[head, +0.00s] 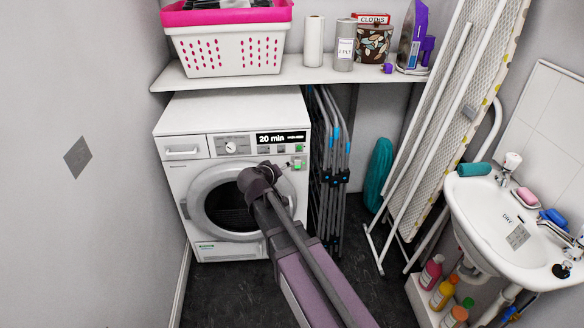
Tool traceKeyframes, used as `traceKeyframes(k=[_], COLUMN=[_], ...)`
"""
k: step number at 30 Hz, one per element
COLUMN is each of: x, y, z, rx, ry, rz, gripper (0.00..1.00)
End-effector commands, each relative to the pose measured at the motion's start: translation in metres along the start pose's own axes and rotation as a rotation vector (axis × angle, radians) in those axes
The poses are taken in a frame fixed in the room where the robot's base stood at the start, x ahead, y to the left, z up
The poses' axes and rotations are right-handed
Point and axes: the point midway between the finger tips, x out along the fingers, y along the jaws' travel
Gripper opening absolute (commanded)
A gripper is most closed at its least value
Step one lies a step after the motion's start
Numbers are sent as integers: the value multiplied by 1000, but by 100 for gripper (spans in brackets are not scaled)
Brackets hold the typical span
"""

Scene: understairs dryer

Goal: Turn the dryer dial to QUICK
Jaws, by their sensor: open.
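The white dryer (172,107) stands under the shelf, with its round door closed. Its dial (231,147) is a small white knob on a grey panel left of the display. The dial's pointer and label text are too small to read. The display (280,139) shows "20 min" and smaller text that I cannot read. My gripper (268,167) is in front of the dryer, below and right of the dial and apart from it in the picture. Its fingers are small and partly hidden by my arm; it is open and I see nothing held.
A folded drying rack (330,150) stands close right of the dryer. An ironing board (450,110) and a sink (487,216) are farther right. The left floor is clear.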

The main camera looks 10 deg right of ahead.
Motion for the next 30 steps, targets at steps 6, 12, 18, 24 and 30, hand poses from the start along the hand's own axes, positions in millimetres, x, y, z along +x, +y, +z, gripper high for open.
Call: traceKeyframes(k=[6, 12, 18, 24, 30], x=[-4, -5, -5, -5, -5], y=[21, 28, 30, 29, 29], z=[15, 24, 28, 28, 27], rx=[25, 36, 40, 40, 40], ry=[-83, -126, -140, -139, -139], rz=[-31, -50, -56, -56, -56], gripper=[90, 90, 90, 90, 90])
